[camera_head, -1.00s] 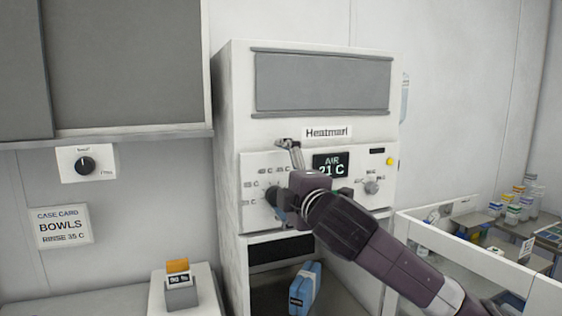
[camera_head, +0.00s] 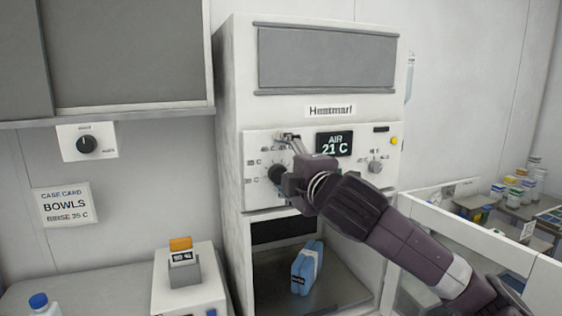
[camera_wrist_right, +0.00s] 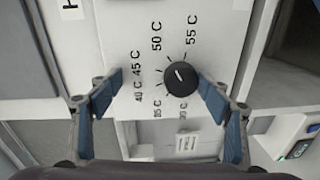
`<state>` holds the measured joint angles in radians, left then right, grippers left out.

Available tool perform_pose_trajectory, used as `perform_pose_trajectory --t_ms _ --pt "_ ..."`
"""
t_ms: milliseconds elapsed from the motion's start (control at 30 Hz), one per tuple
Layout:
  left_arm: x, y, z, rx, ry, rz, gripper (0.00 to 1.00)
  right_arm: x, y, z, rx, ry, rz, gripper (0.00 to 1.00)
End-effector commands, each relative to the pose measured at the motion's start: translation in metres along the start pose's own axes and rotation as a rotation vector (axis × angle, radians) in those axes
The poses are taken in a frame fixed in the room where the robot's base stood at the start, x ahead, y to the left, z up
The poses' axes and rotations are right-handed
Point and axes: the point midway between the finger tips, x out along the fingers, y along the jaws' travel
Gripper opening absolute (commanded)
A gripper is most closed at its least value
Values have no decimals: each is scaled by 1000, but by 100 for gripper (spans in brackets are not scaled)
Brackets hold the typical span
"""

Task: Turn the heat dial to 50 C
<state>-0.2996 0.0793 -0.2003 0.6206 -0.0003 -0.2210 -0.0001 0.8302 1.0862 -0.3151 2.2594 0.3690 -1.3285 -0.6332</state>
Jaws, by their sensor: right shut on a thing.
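The heat dial (camera_head: 277,173) is a round black knob on the left of the Heatmart cabinet's white panel. In the right wrist view the dial (camera_wrist_right: 181,79) has a white pointer line slanting to the upper left. Printed marks around it include 45 C, 50 C (camera_wrist_right: 156,37) and 55 C; I cannot read the exact setting. The display (camera_head: 334,144) reads AIR 21 C. My left gripper is out of view.
A smaller knob (camera_head: 375,167) and a yellow button (camera_head: 393,141) are right of the display. A blue pack (camera_head: 306,268) lies in the open bay below.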

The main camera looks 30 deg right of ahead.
Motion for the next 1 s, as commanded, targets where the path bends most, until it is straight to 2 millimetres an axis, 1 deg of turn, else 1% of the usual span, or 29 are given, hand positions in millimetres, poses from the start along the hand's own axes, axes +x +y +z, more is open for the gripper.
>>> perform_pose_trajectory --t_ms 33,67,167,333,533,600,667,867,1000 --pt "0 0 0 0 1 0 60 -12 25 0 3 8 64 51" --pt "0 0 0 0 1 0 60 -14 25 -1 3 8 64 49" --pt "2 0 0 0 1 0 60 -21 24 0 3 8 64 49" --pt "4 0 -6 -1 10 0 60 -32 19 0 2 7 57 49" --pt "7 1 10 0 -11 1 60 -44 13 0 2 6 48 49" --pt "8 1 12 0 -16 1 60 -49 12 0 2 6 46 49" --pt "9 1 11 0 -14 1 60 -53 11 0 3 6 46 49" --pt "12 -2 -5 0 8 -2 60 -65 8 0 3 6 43 49" --pt "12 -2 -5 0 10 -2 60 -69 8 0 3 5 42 49"
